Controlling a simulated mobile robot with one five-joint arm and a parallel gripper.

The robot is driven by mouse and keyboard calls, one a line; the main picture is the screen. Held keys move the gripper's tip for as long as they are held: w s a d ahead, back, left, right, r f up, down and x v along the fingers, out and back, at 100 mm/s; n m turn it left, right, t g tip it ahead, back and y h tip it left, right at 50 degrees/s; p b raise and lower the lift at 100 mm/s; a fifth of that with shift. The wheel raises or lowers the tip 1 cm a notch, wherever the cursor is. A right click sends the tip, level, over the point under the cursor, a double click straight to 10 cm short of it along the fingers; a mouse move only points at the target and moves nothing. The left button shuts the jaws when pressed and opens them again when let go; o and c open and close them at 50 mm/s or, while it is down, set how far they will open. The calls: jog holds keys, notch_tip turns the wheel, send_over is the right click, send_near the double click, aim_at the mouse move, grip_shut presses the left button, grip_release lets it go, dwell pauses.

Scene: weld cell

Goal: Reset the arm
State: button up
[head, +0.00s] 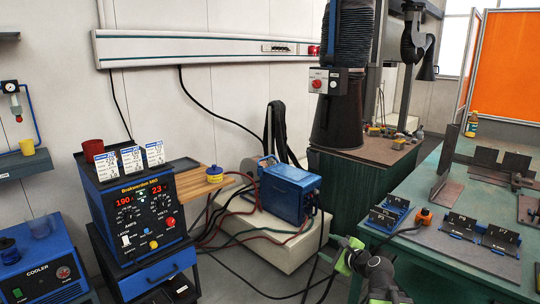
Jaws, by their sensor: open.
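My arm shows at the bottom edge, right of centre, as dark links with bright green parts. My gripper (347,256) appears to be the green-tipped end on the left of it, open, with nothing seen between its fingers. It is in front of the near left edge of the green table (425,262) in the picture. The lower part of the arm is cut off by the frame.
The table holds blue-based fixtures (387,214), an orange item (424,216) and dark plates. A welder unit (137,205) stands left, beside a blue cooler (40,262). A blue box (289,190) sits on a pale plinth. Cables cross the floor between.

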jog(key=s+a+f+n+g, duration=0.4)
jog(key=s+a+f+n, duration=0.15)
jog(key=a+n, duration=0.2)
jog(key=s+a+f+n+g, duration=0.4)
jog(key=a+f+n, duration=0.2)
jog(key=a+n, duration=0.15)
jog(key=s+d+f+n+g+h, duration=0.3)
jog(key=s+d+n+g+h, duration=0.2)
jog(key=s+d+n, duration=0.4)
notch_tip(320, 180, up, 21)
jog(key=m+p, duration=0.1)
jog(key=p, duration=2)
jog(key=shift+s+a, duration=0.15)
jog(key=shift+a, duration=0.2)
jog(key=shift+f, duration=0.15)
